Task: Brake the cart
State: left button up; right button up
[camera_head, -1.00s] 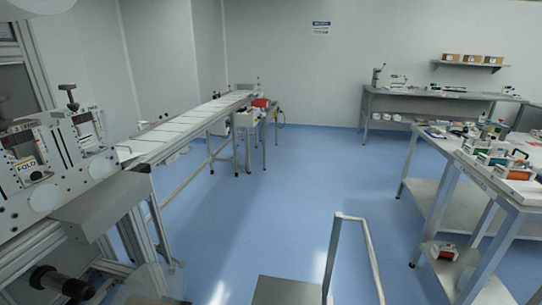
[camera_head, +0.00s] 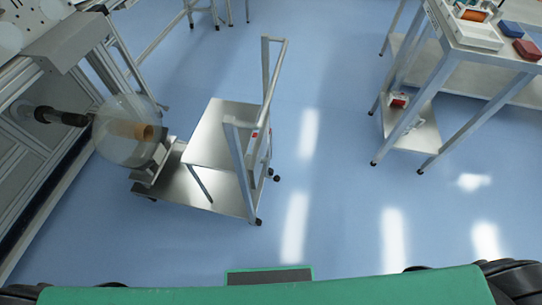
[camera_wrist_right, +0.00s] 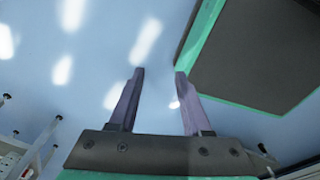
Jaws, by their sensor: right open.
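The cart (camera_head: 235,188) stands on the blue floor left of centre in the head view. It has metal decks and an upright pale handle frame (camera_head: 268,85) on its right side. Small dark casters (camera_head: 258,222) show under its right edge. A small red and white part (camera_head: 256,137) sits near the handle; its detail is too small to tell. My right gripper (camera_wrist_right: 158,72) is open and empty in the right wrist view, pointing over bare floor, with no cart in that view. My left gripper is not in view.
A machine frame with a roll spindle (camera_head: 60,117) and a clear disc (camera_head: 128,130) stands close to the cart's left. A metal table (camera_head: 455,62) with a lower shelf stands at the right. The floor between cart and table is clear.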

aim_at(255, 136)
jog(key=u, duration=0.55)
jog(key=i+l+u, duration=0.1)
jog(key=l+u, duration=0.2)
jog(key=u, duration=0.15)
jog(key=l+u, duration=0.25)
jog(key=u, duration=0.15)
jog(key=l+u, duration=0.65)
jog(key=u, duration=0.2)
jog(key=k+l, duration=0.15)
jog(key=l, duration=0.25)
jog(key=k+l+u, duration=0.15)
jog(key=l, duration=0.25)
jog(key=k+l, duration=0.1)
jog(key=l, duration=0.25)
jog(key=k+l+u, duration=0.15)
jog(key=l, duration=0.2)
